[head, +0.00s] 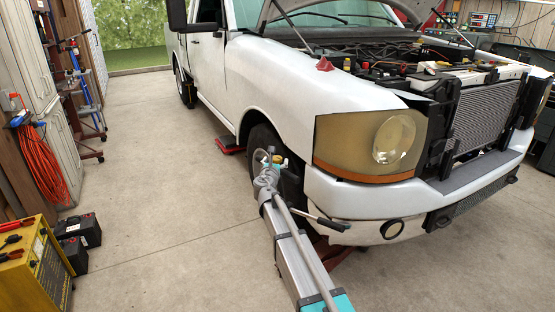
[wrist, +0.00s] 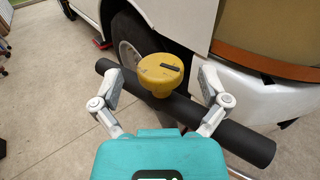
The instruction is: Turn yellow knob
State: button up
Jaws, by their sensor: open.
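The yellow knob (wrist: 160,72) has a round top with a dark mark across it and a narrower neck below. In the wrist view it stands ahead of my gripper (wrist: 160,82), between the two spread fingers. A gap shows on each side of the knob, and the fingers do not appear to touch it. The knob sits at a thick black bar (wrist: 238,132) that slants behind the fingers. In the head view the knob (head: 278,159) is small, beside the truck's front wheel, with my gripper (head: 267,168) close to it.
The white truck (head: 270,77) stands with its hood up; its front wheel (head: 262,141) and bumper (head: 345,205) are close to my arm. A yellow charger (head: 42,270) and black batteries (head: 80,231) are at left. The floor between is mostly clear.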

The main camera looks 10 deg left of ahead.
jog(key=shift+w, duration=1.05)
jog(key=c, duration=1)
jog(key=shift+d, duration=0.2)
jog(key=shift+c, duration=0.7)
jog(key=shift+a, duration=0.1)
